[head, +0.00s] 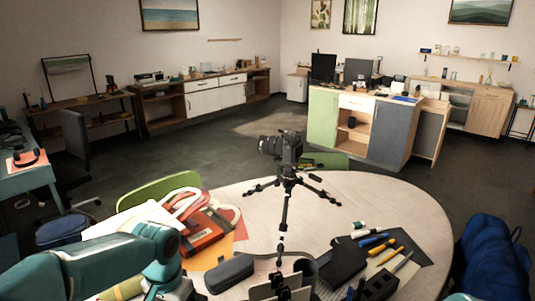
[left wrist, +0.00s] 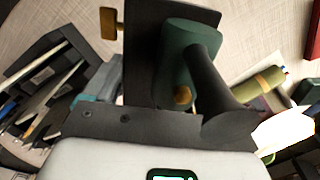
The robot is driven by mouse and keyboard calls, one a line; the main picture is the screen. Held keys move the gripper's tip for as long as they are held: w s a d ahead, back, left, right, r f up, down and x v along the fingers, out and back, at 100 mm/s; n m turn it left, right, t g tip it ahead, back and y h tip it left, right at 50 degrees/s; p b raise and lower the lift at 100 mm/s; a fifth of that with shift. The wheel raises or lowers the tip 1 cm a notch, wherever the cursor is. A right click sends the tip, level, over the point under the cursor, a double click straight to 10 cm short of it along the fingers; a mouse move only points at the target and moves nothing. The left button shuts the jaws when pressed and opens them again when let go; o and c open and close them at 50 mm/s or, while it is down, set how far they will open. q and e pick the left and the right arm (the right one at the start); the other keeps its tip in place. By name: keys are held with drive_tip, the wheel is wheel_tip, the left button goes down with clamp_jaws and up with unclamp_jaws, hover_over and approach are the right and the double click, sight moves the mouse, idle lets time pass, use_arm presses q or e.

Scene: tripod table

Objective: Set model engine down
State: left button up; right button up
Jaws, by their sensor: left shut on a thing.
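The model engine (left wrist: 188,65) appears in the left wrist view as a dark green cylinder with a flared grey bell and a small brass-coloured knob. My left gripper (left wrist: 172,75) is shut on it, with a dark finger plate behind the cylinder. Whether the engine touches the table (head: 385,212) or hangs above it cannot be told. In the head view my left arm comes in from the left, and dark and silver parts crowd the bottom edge, where the engine cannot be clearly picked out. My right gripper is not in view.
A camera (head: 281,146) on a small tripod (head: 287,200) stands mid-table. Left are red-and-white headphones (head: 187,203) and an orange-red book or case (head: 205,238); in front is a dark grey case (head: 230,272). Several pens and markers (head: 381,251) lie right.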

use_arm(q)
drive_tip(key=n, duration=0.1)
drive_tip(key=w+n, duration=0.1)
drive_tip(key=n, duration=0.1)
drive_tip(key=shift+d, duration=0.15)
drive_tip(key=shift+s+f+n, duration=0.1)
drive_tip(key=shift+s+n, duration=0.05)
drive_tip(key=shift+n, duration=0.15)
drive_tip(key=s+f, duration=0.3)
drive_tip(key=f, duration=0.1)
drive_tip(key=shift+s, duration=0.35)
drive_tip(key=shift+f, duration=0.25)
drive_tip(key=shift+w, duration=0.2)
